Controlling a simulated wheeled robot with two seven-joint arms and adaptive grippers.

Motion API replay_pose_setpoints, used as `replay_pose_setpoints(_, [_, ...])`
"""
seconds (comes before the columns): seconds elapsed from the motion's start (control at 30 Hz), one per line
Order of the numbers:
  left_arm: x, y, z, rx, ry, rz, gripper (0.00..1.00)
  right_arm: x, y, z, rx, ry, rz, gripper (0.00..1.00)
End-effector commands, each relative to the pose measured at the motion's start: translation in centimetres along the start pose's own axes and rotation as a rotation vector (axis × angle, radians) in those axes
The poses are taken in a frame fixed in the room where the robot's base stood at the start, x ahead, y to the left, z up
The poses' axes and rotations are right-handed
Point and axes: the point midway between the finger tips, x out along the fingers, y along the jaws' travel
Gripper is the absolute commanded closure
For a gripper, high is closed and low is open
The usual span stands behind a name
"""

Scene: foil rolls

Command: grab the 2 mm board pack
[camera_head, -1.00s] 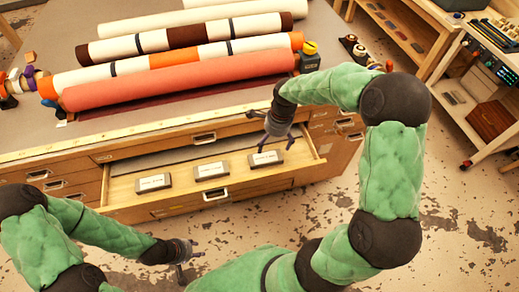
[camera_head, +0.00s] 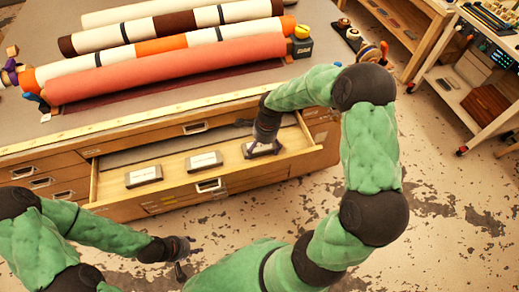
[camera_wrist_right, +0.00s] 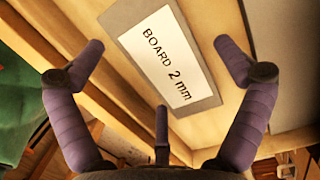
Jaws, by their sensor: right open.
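The 2 mm board pack (camera_wrist_right: 168,58) is a flat grey block with a white label reading "BOARD 2 mm". It lies in the open drawer (camera_head: 108,187), rightmost of three packs, and it also shows in the head view (camera_head: 262,149), partly covered by my gripper. My right gripper (camera_head: 258,143) is over this pack. In the right wrist view my right gripper (camera_wrist_right: 160,60) has its fingers spread wide with the pack between and beyond them, and no hold on it shows. My left gripper (camera_head: 188,258) is low in front of the drawer, away from the packs; its fingers look apart and empty.
Two similar labelled packs, one in the middle (camera_head: 204,161) and one at the left (camera_head: 143,176), lie in the same drawer. Several rolls, including a coral roll (camera_head: 170,70), lie on the cabinet top. A shelf cart (camera_head: 470,90) stands at the right. Floor in front is clear.

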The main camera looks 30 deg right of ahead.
Motion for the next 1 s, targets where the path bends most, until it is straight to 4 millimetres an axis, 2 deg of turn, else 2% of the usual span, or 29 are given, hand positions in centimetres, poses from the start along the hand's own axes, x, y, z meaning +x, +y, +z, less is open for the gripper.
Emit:
replay_pose_setpoints(0.2, [0.0, 0.0, 0.0, 0.0, 0.0, 0.0, 0.61, 0.1, -0.1, 0.0, 0.001, 0.0, -0.003, 0.0])
replay_pose_setpoints(0.23, [0.0, 0.0, 0.0, 0.0, 0.0, 0.0, 0.61, 0.1, -0.1, 0.0, 0.001, 0.0, -0.003, 0.03])
replay_pose_setpoints(0.43, [0.0, 0.0, 0.0, 0.0, 0.0, 0.0, 0.61, 0.1, -0.1, 0.0, 0.001, 0.0, -0.002, 0.59])
replay_pose_setpoints(0.8, [-0.1, 0.0, 0.0, 0.0, 0.0, 0.0, 0.61, 0.0, -0.1, 0.0, 0.001, 0.0, -0.002, 0.61])
replay_pose_setpoints(1.0, [-0.8, 0.3, 0.0, 0.0, 0.0, 0.0, 0.61, -1.5, -0.1, 0.2, 0.001, 0.0, -0.005, 0.61])
